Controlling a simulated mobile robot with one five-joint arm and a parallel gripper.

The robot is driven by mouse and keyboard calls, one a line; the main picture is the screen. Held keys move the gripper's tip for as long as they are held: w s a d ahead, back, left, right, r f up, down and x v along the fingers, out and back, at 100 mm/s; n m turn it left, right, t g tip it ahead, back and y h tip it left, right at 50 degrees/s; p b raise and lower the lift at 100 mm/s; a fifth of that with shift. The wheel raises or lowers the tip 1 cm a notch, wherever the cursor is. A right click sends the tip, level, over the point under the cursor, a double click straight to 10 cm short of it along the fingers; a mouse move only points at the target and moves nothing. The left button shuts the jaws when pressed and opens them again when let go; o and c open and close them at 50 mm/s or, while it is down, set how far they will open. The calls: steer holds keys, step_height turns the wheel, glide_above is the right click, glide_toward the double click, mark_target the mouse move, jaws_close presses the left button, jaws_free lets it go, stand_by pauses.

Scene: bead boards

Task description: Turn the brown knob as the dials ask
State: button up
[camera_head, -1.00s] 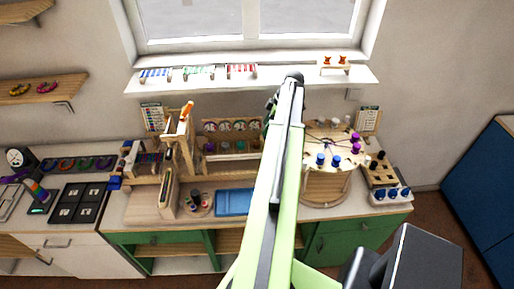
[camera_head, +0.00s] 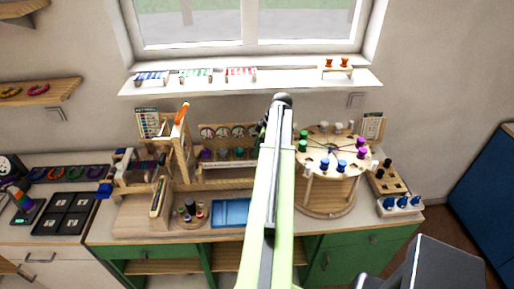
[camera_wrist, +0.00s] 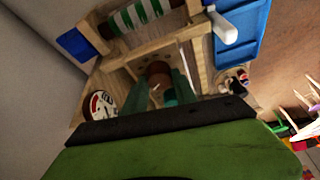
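The dial rack (camera_head: 202,172) stands at the back of the bench, with a row of round white dials (camera_head: 222,131) above a purple knob (camera_head: 207,153) and a green knob (camera_head: 239,152). My arm covers the rack's right end in the head view, and my gripper is mostly hidden there. In the wrist view the brown knob (camera_wrist: 158,70) sits in a wooden frame just beyond my fingertips. My gripper (camera_wrist: 163,88) shows two teal fingers spread apart, one on each side of the knob's line. Contact is not visible. A red-and-white dial (camera_wrist: 102,105) shows at left.
A round wooden drum (camera_head: 328,190) with coloured pegs stands close right of my arm. A blue tray (camera_head: 230,212) lies in front of the rack. A wooden stand (camera_head: 183,150) with an orange top is at left. A white handle (camera_wrist: 223,27) sticks out near the gripper.

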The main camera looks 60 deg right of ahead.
jaws_close()
steer(key=shift+m, duration=0.3)
steer(key=m+h, duration=0.1)
steer(key=m, duration=0.1)
steer(key=shift+a+m+t, duration=0.15)
steer(key=shift+m+t, duration=0.15)
steer(key=shift+m+h, duration=0.7)
steer(key=shift+m, duration=1.2)
steer(key=o, duration=0.6)
jaws_free()
steer(key=shift+o, duration=0.2)
